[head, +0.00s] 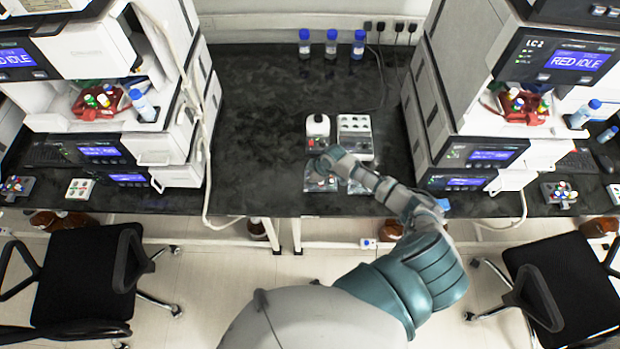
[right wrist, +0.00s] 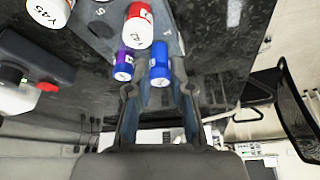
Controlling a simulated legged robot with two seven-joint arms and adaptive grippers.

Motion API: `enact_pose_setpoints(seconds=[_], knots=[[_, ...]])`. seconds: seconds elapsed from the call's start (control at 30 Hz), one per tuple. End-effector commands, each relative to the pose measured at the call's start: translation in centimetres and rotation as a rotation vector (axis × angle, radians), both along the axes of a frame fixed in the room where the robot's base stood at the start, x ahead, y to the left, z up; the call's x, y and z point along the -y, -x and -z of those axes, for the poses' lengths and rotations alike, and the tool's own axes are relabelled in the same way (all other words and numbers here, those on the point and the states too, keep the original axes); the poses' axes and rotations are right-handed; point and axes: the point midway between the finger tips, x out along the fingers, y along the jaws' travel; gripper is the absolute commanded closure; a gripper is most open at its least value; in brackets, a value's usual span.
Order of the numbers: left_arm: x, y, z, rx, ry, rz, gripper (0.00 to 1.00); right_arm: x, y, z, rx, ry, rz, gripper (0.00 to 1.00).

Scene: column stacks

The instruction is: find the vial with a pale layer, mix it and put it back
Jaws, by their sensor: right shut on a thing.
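My right gripper (head: 322,163) is low over the front of the dark bench in the head view. In the right wrist view its fingers (right wrist: 158,92) are closed about a vial with a blue cap or body (right wrist: 159,62). A purple vial (right wrist: 124,65) is just left of the fingers, and a red one (right wrist: 138,25) is beyond. A white-topped vial marked Y45 (right wrist: 48,12) is at the upper left. I cannot make out a pale layer in any vial. My left gripper is not in view.
A white rack (head: 341,124) stands right of a white-topped device (head: 318,124). A grey tray (head: 320,185) is at the bench's front. Three blue-capped bottles (head: 331,46) stand at the back. Instrument stacks flank the bench; its left middle (head: 255,120) is clear.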

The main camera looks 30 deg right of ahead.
Motion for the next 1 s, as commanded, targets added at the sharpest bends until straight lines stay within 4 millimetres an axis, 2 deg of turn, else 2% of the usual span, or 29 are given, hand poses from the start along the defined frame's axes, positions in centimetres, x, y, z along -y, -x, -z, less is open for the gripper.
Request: enact_pose_setpoints(seconds=[0.3, 0.57, 0.6, 0.7, 0.93, 0.97, 1.0], knots=[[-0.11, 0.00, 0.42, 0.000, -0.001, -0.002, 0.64, -0.02, 0.02, 0.96, 0.000, 0.000, 0.000, 1.00], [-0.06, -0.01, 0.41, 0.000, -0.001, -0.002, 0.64, -0.08, 0.02, 0.97, 0.000, 0.000, 0.000, 1.00], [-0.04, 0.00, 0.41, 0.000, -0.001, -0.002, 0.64, -0.09, 0.02, 0.97, 0.000, 0.000, 0.000, 0.74], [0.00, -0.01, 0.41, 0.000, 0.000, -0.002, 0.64, -0.10, 0.02, 0.96, 0.000, 0.000, 0.000, 0.50], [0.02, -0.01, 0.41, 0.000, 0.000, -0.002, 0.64, -0.03, 0.01, 0.98, 0.000, 0.000, 0.000, 0.50], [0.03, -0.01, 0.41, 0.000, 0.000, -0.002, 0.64, -0.01, 0.00, 0.98, 0.000, 0.000, 0.000, 0.46], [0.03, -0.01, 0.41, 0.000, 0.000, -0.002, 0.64, 0.00, -0.01, 0.98, 0.000, 0.000, 0.000, 0.36]])
